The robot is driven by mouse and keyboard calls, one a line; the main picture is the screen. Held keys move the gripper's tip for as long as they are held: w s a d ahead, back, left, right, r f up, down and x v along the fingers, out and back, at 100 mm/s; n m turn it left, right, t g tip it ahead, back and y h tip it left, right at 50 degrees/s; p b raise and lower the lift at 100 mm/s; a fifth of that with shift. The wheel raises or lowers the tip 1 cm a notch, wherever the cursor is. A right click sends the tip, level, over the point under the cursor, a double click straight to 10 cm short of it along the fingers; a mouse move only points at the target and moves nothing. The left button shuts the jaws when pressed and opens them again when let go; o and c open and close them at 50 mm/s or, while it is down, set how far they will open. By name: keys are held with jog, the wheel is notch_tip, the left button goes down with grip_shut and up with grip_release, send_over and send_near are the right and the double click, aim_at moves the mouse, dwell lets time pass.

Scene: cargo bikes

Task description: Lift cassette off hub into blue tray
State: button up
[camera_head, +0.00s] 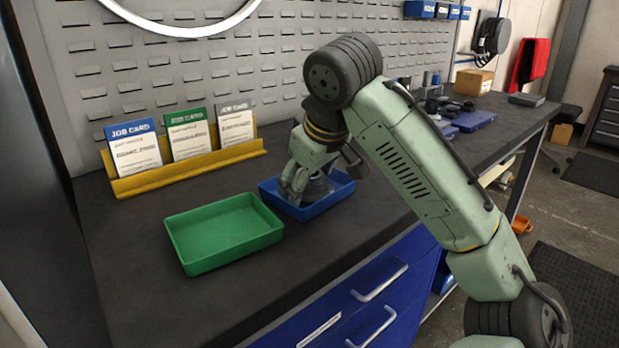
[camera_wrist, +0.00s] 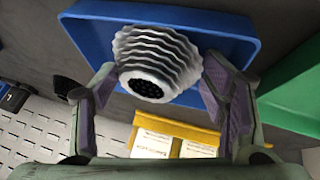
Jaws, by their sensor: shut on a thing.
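The cassette (camera_wrist: 160,55) is a silver-grey stack of toothed rings, narrowing toward a dark centre. In the wrist view it sits between the two fingers of my gripper (camera_wrist: 156,78), which is shut on it. The blue tray (camera_wrist: 228,52) lies behind the cassette there. In the head view my gripper (camera_head: 303,190) reaches down into the blue tray (camera_head: 343,190), with the cassette (camera_head: 318,186) partly hidden by the fingers. The cassette is within the tray's outline; I cannot tell whether it touches the floor. I cannot make out the hub.
A green tray (camera_head: 222,234) stands empty to the left of the blue one. A yellow holder (camera_head: 190,172) with several job cards is against the pegboard. Dark parts and a cardboard box (camera_head: 474,82) lie farther right. The bench's front left is clear.

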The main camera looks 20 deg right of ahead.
jog(key=o, duration=1.5)
jog(key=v, duration=1.2)
jog(key=shift+f, duration=0.1)
